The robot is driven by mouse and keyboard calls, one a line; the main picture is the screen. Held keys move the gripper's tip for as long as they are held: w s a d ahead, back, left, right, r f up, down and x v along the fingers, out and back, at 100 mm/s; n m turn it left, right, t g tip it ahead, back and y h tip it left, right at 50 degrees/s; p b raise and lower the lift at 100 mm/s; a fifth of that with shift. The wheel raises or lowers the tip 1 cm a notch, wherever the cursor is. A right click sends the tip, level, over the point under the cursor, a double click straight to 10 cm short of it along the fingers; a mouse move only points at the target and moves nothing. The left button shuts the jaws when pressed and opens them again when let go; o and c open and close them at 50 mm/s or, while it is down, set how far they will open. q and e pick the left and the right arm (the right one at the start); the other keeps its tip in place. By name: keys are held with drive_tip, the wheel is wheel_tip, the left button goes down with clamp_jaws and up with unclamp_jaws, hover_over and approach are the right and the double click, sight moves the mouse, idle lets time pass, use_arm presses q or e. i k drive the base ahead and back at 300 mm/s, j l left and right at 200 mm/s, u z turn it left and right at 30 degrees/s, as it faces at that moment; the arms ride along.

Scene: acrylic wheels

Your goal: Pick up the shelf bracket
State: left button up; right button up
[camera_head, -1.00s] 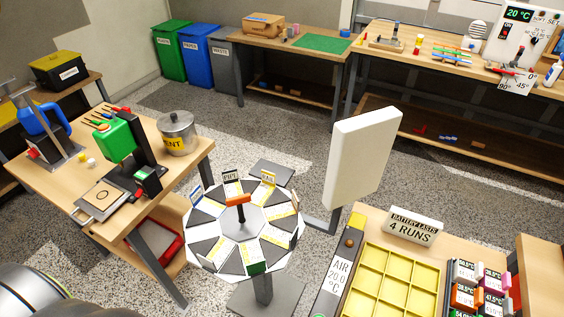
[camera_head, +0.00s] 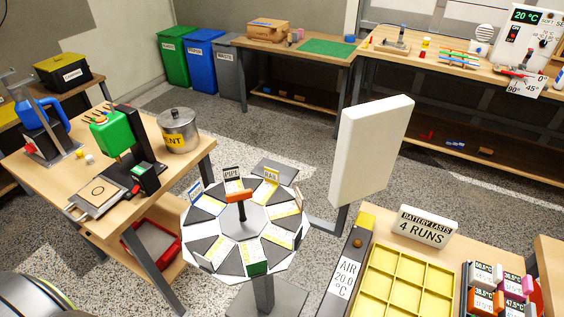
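I cannot make out a shelf bracket for certain in the head view. A round turntable (camera_head: 204,235) with dark and white wedge sections and small upright label cards stands in the middle. One card reads PIPE (camera_head: 232,172) and another seems to read RAIL (camera_head: 271,175). An orange piece (camera_head: 238,196) sits on top of its dark central post. What lies in the wedges is too small to tell. Neither of my grippers is in view.
A wooden bench (camera_head: 40,180) at left holds a green device (camera_head: 110,133) and a metal pot (camera_head: 179,130). A white panel (camera_head: 371,150) stands right of the turntable. A yellow compartment tray (camera_head: 402,285) lies at lower right. Speckled floor is open behind the turntable.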

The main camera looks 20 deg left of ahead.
sight(217, 254)
drive_tip(key=u, duration=1.35)
drive_tip(key=k, duration=0.15)
drive_tip(key=k+l+z, duration=0.15)
drive_tip(key=l, duration=0.2)
drive_tip(key=k+l+z, duration=0.15)
drive_tip(key=l, duration=0.2)
drive_tip(key=k+l+z, duration=0.1)
drive_tip(key=l, duration=0.25)
drive_tip(key=k+l+z, duration=0.15)
drive_tip(key=l, duration=0.25)
